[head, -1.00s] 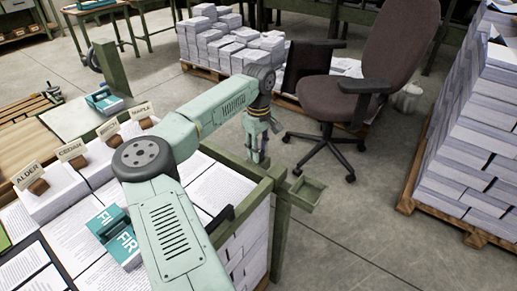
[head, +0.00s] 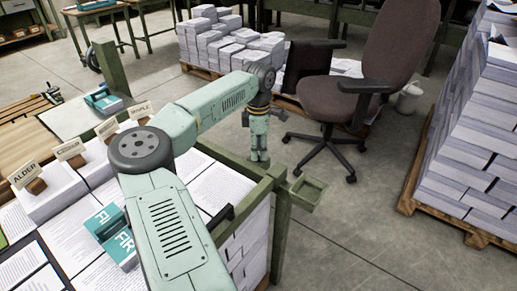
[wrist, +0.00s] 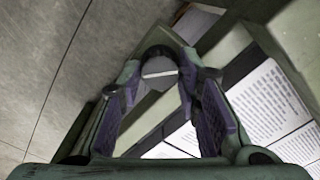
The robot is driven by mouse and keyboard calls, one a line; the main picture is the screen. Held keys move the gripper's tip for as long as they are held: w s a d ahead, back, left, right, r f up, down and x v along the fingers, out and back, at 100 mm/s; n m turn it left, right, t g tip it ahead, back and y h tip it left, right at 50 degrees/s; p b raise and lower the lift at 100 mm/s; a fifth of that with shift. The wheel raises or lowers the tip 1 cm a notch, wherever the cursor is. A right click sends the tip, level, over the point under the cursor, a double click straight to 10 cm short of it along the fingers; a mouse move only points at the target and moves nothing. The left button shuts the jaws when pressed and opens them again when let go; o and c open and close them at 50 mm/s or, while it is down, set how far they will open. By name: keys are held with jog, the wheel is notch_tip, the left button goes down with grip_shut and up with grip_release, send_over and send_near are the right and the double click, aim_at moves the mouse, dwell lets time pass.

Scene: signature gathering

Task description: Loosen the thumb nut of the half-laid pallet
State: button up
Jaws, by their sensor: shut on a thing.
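A round, dark grey thumb nut (wrist: 159,66) with a pale line across its face shows in the wrist view, at the end of a green frame piece. My gripper (wrist: 163,78) has its two purple-padded fingers on either side of the nut, shut on it. In the head view my gripper (head: 260,162) points down beside the green rail near the table's far right corner; the nut is hidden there. I cannot tell from these frames which pallet the nut belongs to.
A green corner post with a small tray (head: 308,193) stands right of my gripper. Printed sheets (head: 222,187) and teal-covered stacks lie on the table. An office chair (head: 335,100), a low paper pallet (head: 235,45) and a tall one (head: 470,140) stand beyond on open floor.

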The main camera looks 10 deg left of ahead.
jog(key=n, duration=0.4)
jog(key=shift+n, duration=0.3)
jog(key=shift+n+b, duration=0.35)
jog(key=shift+n, duration=1.55)
jog(key=o, duration=1.1)
jog(key=shift+o, duration=0.2)
notch_tip(320, 180, up, 12)
